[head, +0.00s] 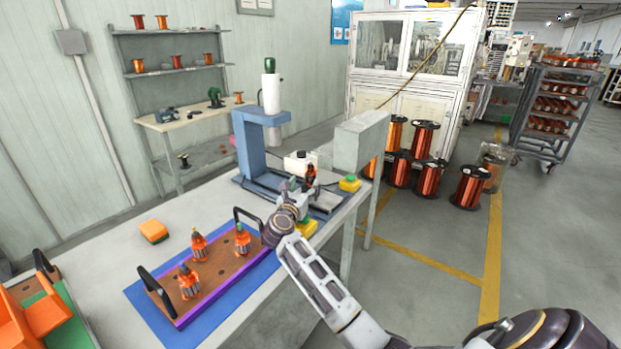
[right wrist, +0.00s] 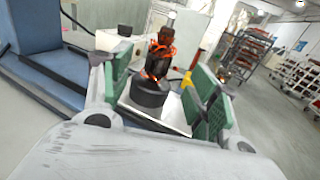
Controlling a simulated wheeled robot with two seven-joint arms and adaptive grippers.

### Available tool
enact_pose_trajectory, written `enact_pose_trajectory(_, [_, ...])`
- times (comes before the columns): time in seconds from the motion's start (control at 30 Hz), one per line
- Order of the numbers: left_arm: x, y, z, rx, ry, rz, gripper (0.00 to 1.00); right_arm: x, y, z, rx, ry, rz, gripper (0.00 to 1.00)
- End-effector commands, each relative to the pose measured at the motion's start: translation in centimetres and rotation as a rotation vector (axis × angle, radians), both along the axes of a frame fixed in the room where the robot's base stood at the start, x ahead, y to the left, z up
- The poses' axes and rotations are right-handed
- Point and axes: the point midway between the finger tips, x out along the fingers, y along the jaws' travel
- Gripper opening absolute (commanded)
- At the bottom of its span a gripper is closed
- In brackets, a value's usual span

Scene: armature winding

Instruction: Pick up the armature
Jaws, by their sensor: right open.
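An armature (head: 311,172) with orange windings stands upright at the blue press machine (head: 254,150). In the right wrist view the armature (right wrist: 159,57) rests on a dark round base (right wrist: 149,92). My right gripper (head: 298,186) is open, and its green-padded fingers (right wrist: 160,85) appear on either side of the armature and base in the wrist view. I cannot tell whether they touch it. Several more armatures, such as this one (head: 188,281), stand upright in a brown tray (head: 215,268) with black handles. My left gripper is not in view.
The tray lies on a blue mat (head: 146,318) on the grey table. A grey block-shaped housing (head: 360,140) and a yellow-green button box (head: 350,184) stand close to my right gripper. Large copper spools (head: 428,178) stand on the floor.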

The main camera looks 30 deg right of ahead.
Motion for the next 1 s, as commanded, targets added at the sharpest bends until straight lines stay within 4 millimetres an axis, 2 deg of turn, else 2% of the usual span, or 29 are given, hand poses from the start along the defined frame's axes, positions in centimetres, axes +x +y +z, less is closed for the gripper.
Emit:
enact_pose_trajectory(0.2, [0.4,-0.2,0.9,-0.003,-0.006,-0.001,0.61,1.1,-1.3,0.0,-0.001,-0.001,0.0,0.6])
enact_pose_trajectory(0.73, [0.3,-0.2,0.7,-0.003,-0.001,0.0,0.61,1.5,-1.7,0.0,-0.001,-0.001,0.0,0.6])
enact_pose_trajectory(1.0, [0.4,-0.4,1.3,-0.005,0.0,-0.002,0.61,3.2,-3.7,0.0,-0.003,0.0,-0.002,0.6])
